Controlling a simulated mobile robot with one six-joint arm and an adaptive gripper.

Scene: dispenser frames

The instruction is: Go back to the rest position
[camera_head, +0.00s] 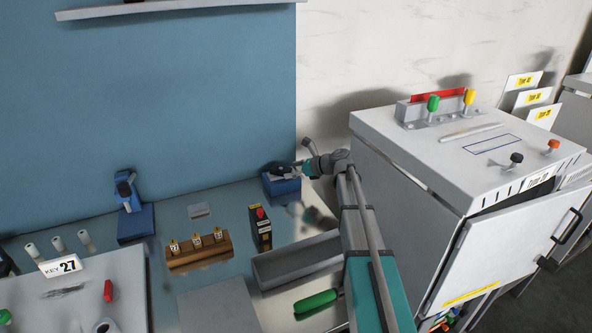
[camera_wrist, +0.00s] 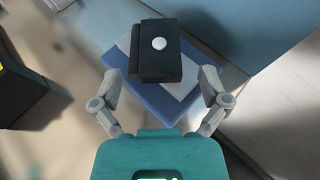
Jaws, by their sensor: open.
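My gripper (camera_head: 298,168) is at the end of my outstretched arm, at the back right of the work surface in the head view. In the wrist view my gripper (camera_wrist: 159,80) is open, with one finger on each side of a black block (camera_wrist: 158,64) with a white round button. The fingers appear apart from the block. The black block (camera_head: 280,168) sits on a blue base (camera_head: 283,188), and the base also shows in the wrist view (camera_wrist: 150,101). My arm hides part of the area right of the base.
A black box with a red top (camera_head: 260,228) stands in front of the blue base. A wooden rack (camera_head: 199,252) with several small labelled items, a grey tray (camera_head: 298,262) and a green-handled tool (camera_head: 316,303) lie nearby. A large white cabinet (camera_head: 420,165) stands close to my arm's right.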

